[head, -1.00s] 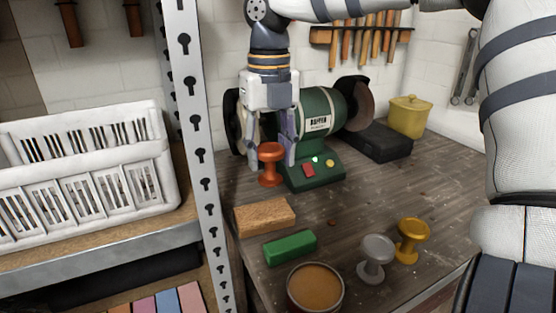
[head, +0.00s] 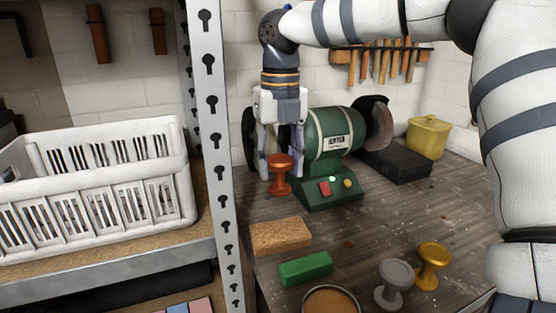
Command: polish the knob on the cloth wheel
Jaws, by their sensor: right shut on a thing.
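An orange-red knob (head: 279,176) hangs upright between the fingers of my right gripper (head: 280,165), which points down and is shut on it. The knob is in front of the left end of the green bench polisher (head: 333,133). A dark wheel (head: 249,137) is on the polisher's left, partly hidden behind the gripper. A pale brown wheel (head: 380,126) with a dark guard is on its right; I cannot tell for sure which is cloth. Contact between knob and left wheel cannot be made out. My left gripper is not in view.
A grey knob (head: 393,279) and a yellow knob (head: 433,262) stand on the bench. A brown block (head: 281,237), a green bar (head: 305,269) and a tin (head: 331,300) lie nearby. A perforated post (head: 212,120) and a white basket (head: 95,190) are left.

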